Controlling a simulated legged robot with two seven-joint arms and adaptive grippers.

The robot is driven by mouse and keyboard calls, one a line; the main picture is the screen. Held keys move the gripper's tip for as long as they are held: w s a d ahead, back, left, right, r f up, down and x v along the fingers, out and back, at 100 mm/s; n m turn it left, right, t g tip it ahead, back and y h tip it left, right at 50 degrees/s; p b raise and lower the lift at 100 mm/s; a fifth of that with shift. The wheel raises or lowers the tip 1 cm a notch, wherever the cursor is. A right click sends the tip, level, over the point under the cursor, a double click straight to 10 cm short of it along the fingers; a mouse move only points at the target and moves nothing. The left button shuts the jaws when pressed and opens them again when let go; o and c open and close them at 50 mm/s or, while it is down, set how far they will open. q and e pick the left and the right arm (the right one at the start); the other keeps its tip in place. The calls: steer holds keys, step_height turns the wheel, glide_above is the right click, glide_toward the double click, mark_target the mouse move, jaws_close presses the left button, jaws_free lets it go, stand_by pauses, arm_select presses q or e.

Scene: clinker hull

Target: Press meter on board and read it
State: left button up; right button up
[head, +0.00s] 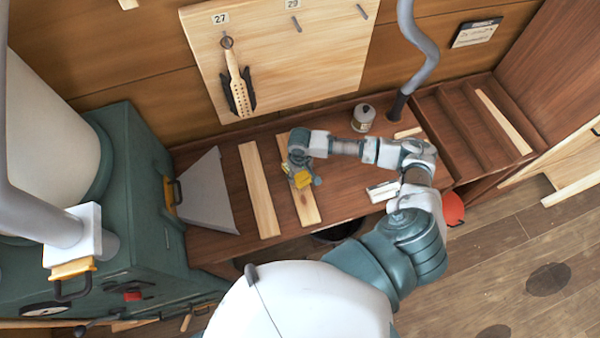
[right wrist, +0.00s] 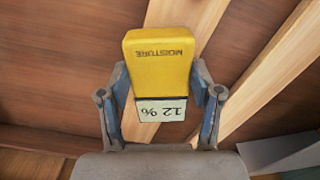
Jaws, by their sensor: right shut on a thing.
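The yellow moisture meter (head: 300,177) is in my right gripper (head: 298,168), over the right-hand of two pale boards (head: 307,208) on the brown bench. In the right wrist view, my right gripper (right wrist: 158,90) is shut on the meter (right wrist: 158,62), with a finger on each side. The meter's "MOISTURE" label and white display appear upside down; the display reads 12 %. The board (right wrist: 185,12) runs behind the meter there. I cannot tell whether the meter's tip touches it. My left gripper is not in view.
A second pale board (head: 259,190) and a grey sheet (head: 205,192) lie left on the bench. A small tin (head: 363,118) stands at the back by a grey hose (head: 424,60). A wooden tool panel (head: 290,60) is behind. A green machine (head: 135,210) stands left.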

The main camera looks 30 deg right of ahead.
mark_target(300, 174)
steer(key=shift+s+f, duration=0.15)
steer(key=shift+s, duration=0.1)
steer(key=r+p, duration=0.3)
steer(key=shift+w+p, duration=0.2)
steer(key=shift+p, duration=0.15)
steer(key=shift+r+p, duration=0.3)
steer(key=shift+r, duration=2.3)
